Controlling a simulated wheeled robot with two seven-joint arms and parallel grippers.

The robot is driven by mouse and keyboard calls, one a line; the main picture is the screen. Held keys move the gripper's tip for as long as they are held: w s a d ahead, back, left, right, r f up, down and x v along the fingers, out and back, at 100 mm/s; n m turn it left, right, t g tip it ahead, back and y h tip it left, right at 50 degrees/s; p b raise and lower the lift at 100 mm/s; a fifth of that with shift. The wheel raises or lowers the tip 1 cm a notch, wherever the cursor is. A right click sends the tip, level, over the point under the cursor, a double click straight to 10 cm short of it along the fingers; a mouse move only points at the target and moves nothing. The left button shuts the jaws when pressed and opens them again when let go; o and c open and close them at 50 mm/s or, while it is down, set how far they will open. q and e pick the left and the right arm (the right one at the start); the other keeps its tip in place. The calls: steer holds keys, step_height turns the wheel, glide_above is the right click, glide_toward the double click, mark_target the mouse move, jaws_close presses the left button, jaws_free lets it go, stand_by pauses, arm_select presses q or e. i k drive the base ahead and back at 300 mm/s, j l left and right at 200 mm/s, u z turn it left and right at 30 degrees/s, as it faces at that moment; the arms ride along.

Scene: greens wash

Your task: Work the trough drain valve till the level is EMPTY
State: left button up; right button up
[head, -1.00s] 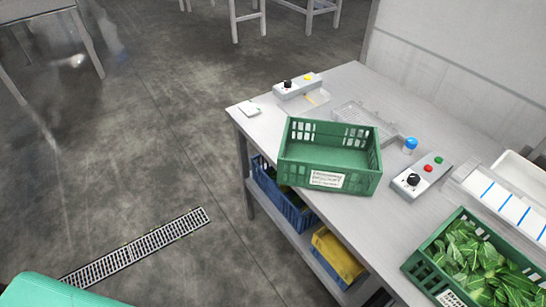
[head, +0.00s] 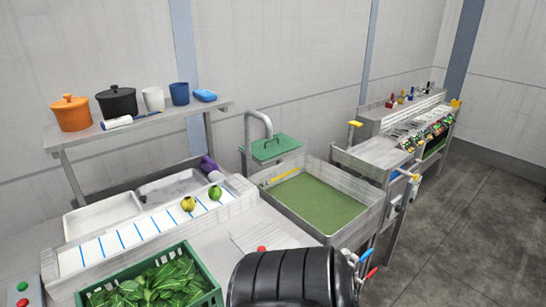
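The trough (head: 275,205) is a grey metal basin right of centre, with a flat green surface (head: 325,203) inside, below its rim. I cannot tell whether that is water or a bare floor. A yellow strip (head: 283,175) runs along its back inner wall; no level marking is readable. I cannot tell which handle is the drain valve.
The black ribbed shape (head: 285,277) fills the bottom centre. A green crate of leaves (head: 205,275) stands at the lower left. A shelf (head: 140,125) holds pots and cups. A green board (head: 277,147) is behind the trough. Clear floor (head: 470,230) lies at the right.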

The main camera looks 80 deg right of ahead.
mark_target(374, 270)
steer(key=z, duration=2.45)
